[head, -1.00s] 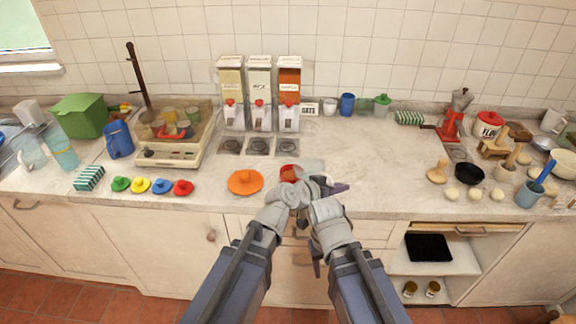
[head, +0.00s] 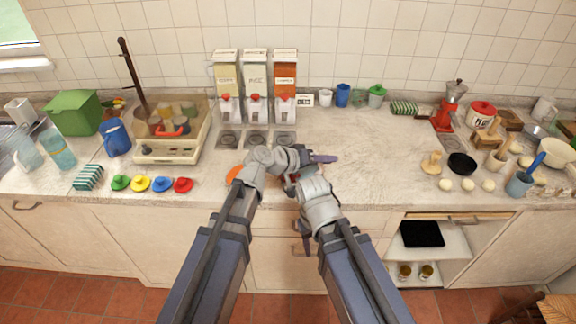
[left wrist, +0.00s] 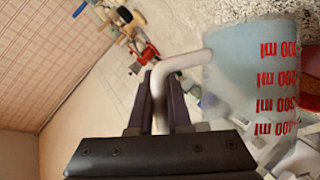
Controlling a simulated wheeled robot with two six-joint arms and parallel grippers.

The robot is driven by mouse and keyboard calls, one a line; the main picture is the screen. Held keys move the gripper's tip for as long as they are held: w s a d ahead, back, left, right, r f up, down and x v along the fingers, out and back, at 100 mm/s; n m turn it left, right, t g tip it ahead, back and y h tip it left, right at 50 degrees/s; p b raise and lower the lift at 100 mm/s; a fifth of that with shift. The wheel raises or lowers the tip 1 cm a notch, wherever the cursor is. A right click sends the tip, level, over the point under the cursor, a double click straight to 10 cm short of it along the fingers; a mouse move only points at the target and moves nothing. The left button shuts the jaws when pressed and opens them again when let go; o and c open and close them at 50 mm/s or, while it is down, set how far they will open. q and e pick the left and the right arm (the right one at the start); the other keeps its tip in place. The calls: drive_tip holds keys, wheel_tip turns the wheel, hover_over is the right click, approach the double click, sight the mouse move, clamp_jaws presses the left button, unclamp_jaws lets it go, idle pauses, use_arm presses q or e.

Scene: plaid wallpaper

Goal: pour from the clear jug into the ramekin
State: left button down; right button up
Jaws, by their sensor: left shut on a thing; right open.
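The clear jug (left wrist: 250,75) shows large in the left wrist view, with red ml marks on its cloudy, see-through wall. My left gripper (left wrist: 160,88) is shut on its pale curved handle; I cannot tell how far it tilts. In the head view my left gripper (head: 322,158) is above the counter's front middle, and my arms hide the jug. My right gripper (head: 306,240) is lower, by the counter's front edge, mostly hidden by my arm; it is open. I cannot make out the ramekin for sure; a small red patch (head: 293,178) shows between my wrists.
An orange disc (head: 234,174) is partly covered by my left arm. Several coloured lids (head: 140,184) lie to its left. Three dispensers (head: 255,85) stand against the wall. A black pan (head: 462,163) and pale balls are at right. The counter right of my grippers is clear.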

use_arm(q)
drive_tip(key=shift+w+a+r+n+g+h, duration=0.2)
drive_tip(key=shift+w+r+n+g+h, duration=0.1)
drive_tip(key=shift+n, duration=0.1)
use_arm(e)
drive_tip(key=shift+w+a, duration=0.15)
drive_tip(key=shift+a, duration=0.05)
idle(0.9)
use_arm(q)
drive_tip(key=shift+w+a+r, duration=0.1)
drive_tip(key=shift+r, duration=0.05)
use_arm(e)
drive_tip(key=shift+r, duration=0.15)
idle(0.6)
